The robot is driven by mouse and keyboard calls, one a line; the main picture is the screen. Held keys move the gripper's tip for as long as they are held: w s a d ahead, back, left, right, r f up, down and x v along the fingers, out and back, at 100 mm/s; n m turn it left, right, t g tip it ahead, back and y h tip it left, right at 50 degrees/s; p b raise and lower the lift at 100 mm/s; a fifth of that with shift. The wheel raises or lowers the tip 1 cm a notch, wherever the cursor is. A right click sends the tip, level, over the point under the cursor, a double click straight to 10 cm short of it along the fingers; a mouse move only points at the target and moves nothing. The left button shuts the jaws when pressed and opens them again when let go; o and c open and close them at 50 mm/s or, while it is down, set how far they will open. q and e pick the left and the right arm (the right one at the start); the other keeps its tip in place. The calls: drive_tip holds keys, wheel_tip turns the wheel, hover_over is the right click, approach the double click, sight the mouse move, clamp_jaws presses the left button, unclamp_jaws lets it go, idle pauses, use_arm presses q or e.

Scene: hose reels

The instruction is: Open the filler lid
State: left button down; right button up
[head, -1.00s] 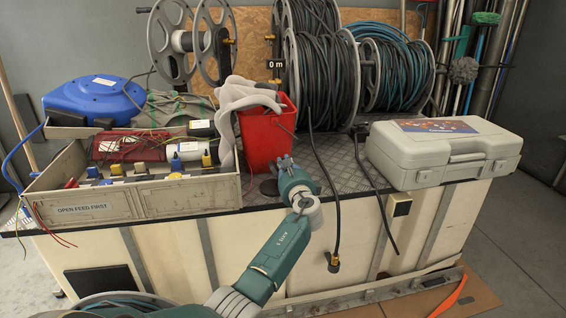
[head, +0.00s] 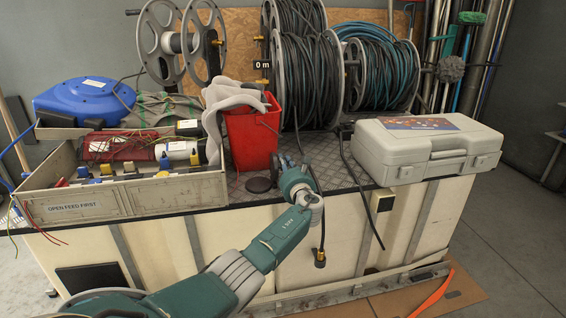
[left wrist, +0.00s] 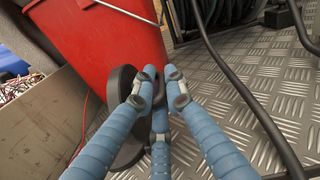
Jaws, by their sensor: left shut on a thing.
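My left gripper (head: 289,163) reaches over the front edge of the worktop, just right of the red bucket (head: 251,140). It is shut on a dark round part, which I take to be the filler lid (left wrist: 121,88). In the left wrist view the blue fingers (left wrist: 160,88) close around its edge or grip, and they hide part of it. A dark disc (head: 259,185) also shows in the head view, on the plate at the bucket's foot. How far the lid is tilted is hard to tell. My right gripper is not in view.
A black hose (head: 352,165) hangs over the front edge, right of my gripper. A grey case (head: 425,150) stands to the right, and an open parts tray (head: 135,198) to the left. Hose reels (head: 310,80) stand behind. Bare tread plate (left wrist: 245,95) lies right of the fingers.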

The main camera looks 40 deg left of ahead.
use_arm(q)
drive_tip(key=shift+r, duration=0.1)
idle(0.3)
drive_tip(key=c, duration=1.8)
unclamp_jaws()
drive_tip(key=shift+c, duration=0.2)
drive_tip(key=shift+a, duration=0.1)
drive_tip(key=shift+s+d+f, duration=0.2)
drive_tip(key=shift+d, duration=0.25)
drive_tip(key=v, duration=1.1)
drive_tip(key=shift+s+r, duration=0.1)
